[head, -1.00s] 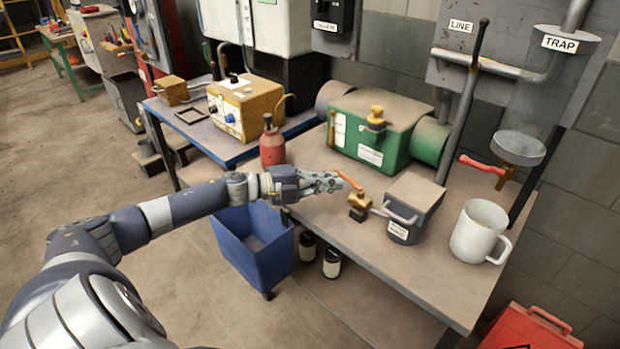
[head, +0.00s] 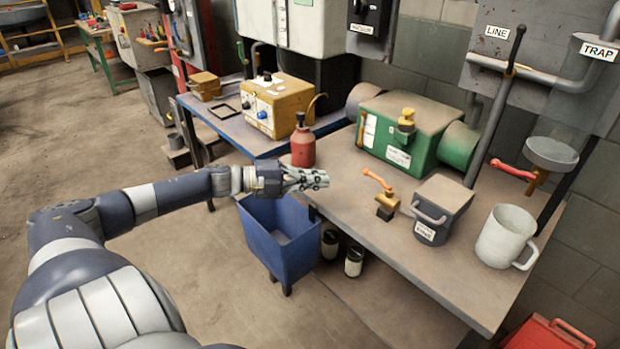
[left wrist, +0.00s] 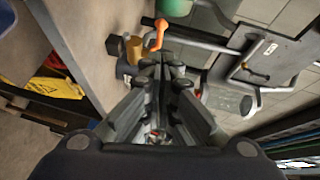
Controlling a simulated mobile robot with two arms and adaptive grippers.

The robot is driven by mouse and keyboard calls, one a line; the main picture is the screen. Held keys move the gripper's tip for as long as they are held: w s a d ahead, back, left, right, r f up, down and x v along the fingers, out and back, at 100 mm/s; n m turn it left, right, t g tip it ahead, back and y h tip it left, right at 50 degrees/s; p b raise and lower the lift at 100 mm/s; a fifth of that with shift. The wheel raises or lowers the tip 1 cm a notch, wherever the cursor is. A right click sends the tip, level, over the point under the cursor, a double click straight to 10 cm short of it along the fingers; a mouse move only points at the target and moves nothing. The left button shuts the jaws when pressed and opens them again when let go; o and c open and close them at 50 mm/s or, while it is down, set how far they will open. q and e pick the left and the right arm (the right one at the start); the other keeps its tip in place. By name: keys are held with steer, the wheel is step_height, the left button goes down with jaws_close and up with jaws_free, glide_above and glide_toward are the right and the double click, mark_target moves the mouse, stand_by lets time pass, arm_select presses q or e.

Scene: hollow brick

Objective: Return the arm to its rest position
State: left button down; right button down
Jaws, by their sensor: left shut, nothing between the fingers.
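My left arm comes in from the left in the head view. Its gripper (head: 308,180) is shut and empty, above the blue bin and near the left front edge of the workbench (head: 345,195). It also shows in the left wrist view (left wrist: 168,65), with the fingers together. To its right, apart from it, a brass valve with an orange lever (head: 380,190) stands on the bench. The orange lever shows beyond the fingers in the left wrist view (left wrist: 157,35). My right gripper is not in view.
A blue bin (head: 258,245) stands below the gripper. A red bottle (head: 303,147), green machine (head: 405,140), grey box with a handle (head: 443,205) and light mug (head: 505,238) stand nearby. A red case (head: 548,335) is at lower right. The floor at left is clear.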

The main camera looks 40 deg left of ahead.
arm_select(q)
steer(key=s+d+f+n+y, duration=0.3)
steer(key=d+f+n+y, duration=0.2)
steer(key=f+n, duration=0.25)
steer(key=s+d+f+n+y, duration=0.35)
steer(key=d+f+n, duration=0.2)
steer(key=f, duration=0.35)
steer(key=s+d+f+n+g, duration=0.1)
steer(key=s+d+n+g, duration=0.5)
steer(key=s, duration=0.5)
steer(key=s+d+f+n+g, duration=0.1)
steer(key=s+d+n+g, duration=0.25)
steer(key=s+d, duration=0.55)
step_height(320, 180, down, 25)
steer(key=s+m+g, duration=0.1)
steer(key=s+g, duration=0.1)
steer(key=s+a+f, duration=0.2)
steer(key=s+f, duration=0.6)
steer(key=s+a+f, duration=0.2)
steer(key=s+f, duration=0.7)
steer(key=shift+s+f+g+y+p, duration=0.15)
steer(key=shift+s+g+y+p, duration=0.1)
steer(key=shift+g+y+p, duration=0.2)
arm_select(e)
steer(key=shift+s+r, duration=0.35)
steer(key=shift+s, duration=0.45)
arm_select(q)
steer(key=shift+m, duration=0.25)
